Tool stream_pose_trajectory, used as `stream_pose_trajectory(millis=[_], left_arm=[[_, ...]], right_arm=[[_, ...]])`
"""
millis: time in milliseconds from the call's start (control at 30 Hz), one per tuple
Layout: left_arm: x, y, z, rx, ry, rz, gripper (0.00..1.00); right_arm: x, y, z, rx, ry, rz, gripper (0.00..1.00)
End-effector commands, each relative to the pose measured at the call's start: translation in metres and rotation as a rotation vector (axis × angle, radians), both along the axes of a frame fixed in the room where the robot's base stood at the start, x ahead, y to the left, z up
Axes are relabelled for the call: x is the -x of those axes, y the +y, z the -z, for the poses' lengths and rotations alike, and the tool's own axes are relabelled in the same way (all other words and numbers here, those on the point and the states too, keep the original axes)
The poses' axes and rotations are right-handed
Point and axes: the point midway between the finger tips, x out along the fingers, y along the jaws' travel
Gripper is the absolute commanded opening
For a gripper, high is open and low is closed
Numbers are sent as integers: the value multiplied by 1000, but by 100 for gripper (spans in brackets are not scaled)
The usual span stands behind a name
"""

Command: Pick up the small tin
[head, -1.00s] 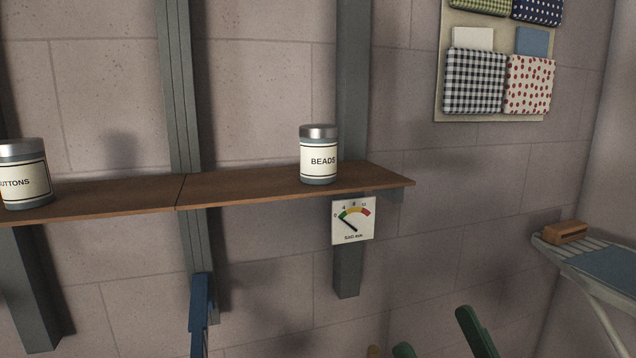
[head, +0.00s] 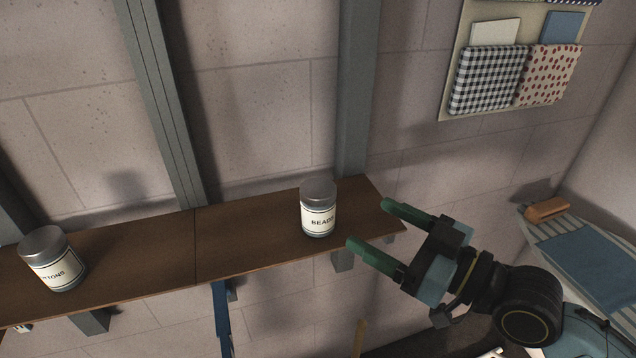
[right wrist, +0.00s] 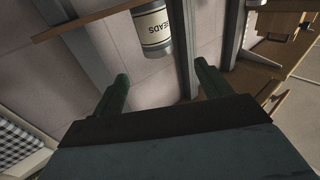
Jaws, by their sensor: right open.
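The tin labelled BEADS (head: 318,212) stands upright near the right end of the wooden shelf (head: 245,240). It has a grey lid and a cream label. A similar tin labelled BUTTONS (head: 55,262) stands further left on the shelf. My right gripper (head: 371,223) is open and empty, with its green fingers pointing left toward the BEADS tin, just right of it and apart from it. In the right wrist view the BEADS tin (right wrist: 152,30) shows upside down beyond the open fingertips (right wrist: 161,72), roughly between them. My left gripper is not in view.
Grey posts (head: 160,100) run up the wall behind the shelf. A board with folded fabrics (head: 490,78) hangs at upper right. An ironing board (head: 590,255) with a wooden block (head: 546,209) stands at the right. The shelf between the tins is clear.

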Motion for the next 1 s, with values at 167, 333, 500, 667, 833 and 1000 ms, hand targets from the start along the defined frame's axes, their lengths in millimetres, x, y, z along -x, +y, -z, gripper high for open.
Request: stream_pose_trajectory(millis=[167, 333, 500, 667, 833, 1000], left_arm=[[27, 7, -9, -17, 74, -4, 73], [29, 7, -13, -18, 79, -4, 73], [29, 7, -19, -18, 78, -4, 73], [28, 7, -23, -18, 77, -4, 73], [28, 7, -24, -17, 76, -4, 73], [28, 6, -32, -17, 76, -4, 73]], right_arm=[[-2, 0, -8, 28, 26, -11, 77], [-15, 16, -8, 24, 29, -12, 77], [-33, 40, -9, 25, 27, -12, 77], [-46, 57, -8, 28, 28, -11, 77], [-52, 65, -7, 29, 26, -12, 77], [-67, 82, -8, 26, 28, -12, 77]])
